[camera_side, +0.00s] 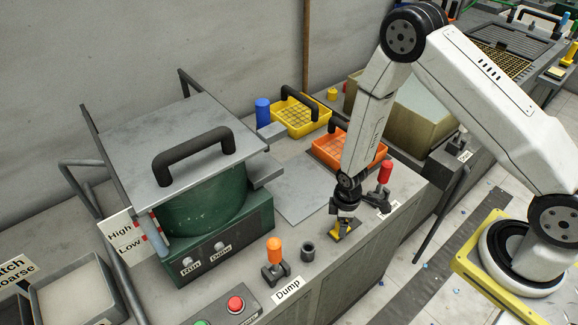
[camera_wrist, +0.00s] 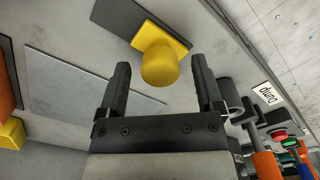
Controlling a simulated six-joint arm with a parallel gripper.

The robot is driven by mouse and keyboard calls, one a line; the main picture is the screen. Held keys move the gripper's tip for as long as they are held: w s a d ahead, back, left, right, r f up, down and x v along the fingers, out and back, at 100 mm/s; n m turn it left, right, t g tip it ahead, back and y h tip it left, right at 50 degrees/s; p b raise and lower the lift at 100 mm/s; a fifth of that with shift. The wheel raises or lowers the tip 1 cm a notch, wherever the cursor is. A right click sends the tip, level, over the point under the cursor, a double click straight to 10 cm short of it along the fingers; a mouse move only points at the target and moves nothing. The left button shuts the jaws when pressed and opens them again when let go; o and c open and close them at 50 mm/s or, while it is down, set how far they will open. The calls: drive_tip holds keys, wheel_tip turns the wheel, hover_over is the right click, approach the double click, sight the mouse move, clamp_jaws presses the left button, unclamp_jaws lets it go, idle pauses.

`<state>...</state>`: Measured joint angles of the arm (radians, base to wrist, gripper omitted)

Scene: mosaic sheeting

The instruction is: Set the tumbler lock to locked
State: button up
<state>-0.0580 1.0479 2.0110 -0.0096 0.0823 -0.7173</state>
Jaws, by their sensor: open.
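No lock label is readable, so I cannot tell for sure which part is the tumbler lock. A yellow fitting (camera_side: 342,231) sits on the bench directly below my gripper (camera_side: 345,212). In the wrist view it is a round yellow knob (camera_wrist: 160,66) on a yellow plate over a dark base (camera_wrist: 122,18). My gripper (camera_wrist: 160,72) is open and empty, with the knob appearing between its fingertips and gaps on both sides. The green tumbler drum (camera_side: 203,205) stands to the left under a grey lid (camera_side: 170,125) with a black handle.
A red-handled lever (camera_side: 385,172) stands close to the right of my gripper. An orange-handled lever (camera_side: 274,250) by the Dump label (camera_side: 288,289) and a dark short cylinder (camera_side: 308,251) stand to the left. Orange tray (camera_side: 325,150) and yellow tray (camera_side: 290,125) lie behind. A flat grey plate (camera_wrist: 80,80) lies beside the fitting.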

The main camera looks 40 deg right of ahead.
sight(351, 224)
drive_tip(key=shift+f, duration=0.1)
clamp_jaws()
idle(0.3)
drive_tip(key=shift+d, duration=2.25)
unclamp_jaws()
drive_tip(key=shift+r, duration=0.2)
wheel_tip(351, 224, up, 8)
drive_tip(key=shift+f, duration=0.25)
